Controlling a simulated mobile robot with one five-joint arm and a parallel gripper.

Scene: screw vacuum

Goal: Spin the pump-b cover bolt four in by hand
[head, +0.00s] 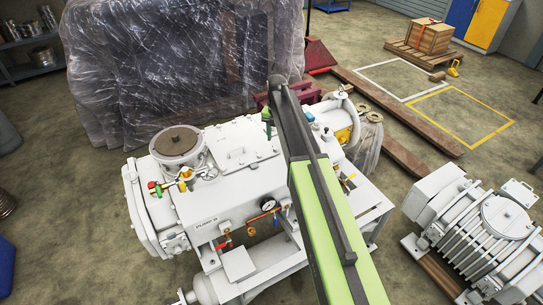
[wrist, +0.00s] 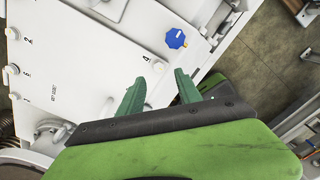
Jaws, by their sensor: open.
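In the wrist view my gripper (wrist: 160,77) is open, its two green fingers apart and nothing between them. A small white bolt head (wrist: 158,67) sits beside the printed number 4 on the white cover (wrist: 90,55), just beyond the fingertips and roughly between them in the picture. I cannot tell the remaining distance or how far the bolt is threaded. In the head view the white pump (head: 235,195) stands in the middle. My arm crosses its right part and hides most of the gripper and bolt four.
A blue knob (wrist: 175,39) lies close beyond bolt four. Other numbered bolts (wrist: 12,69) line the cover's left side. A gauge (head: 267,204) and brass valve fittings (head: 183,178) stick out of the pump. A second grey machine (head: 490,230) stands at the right.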

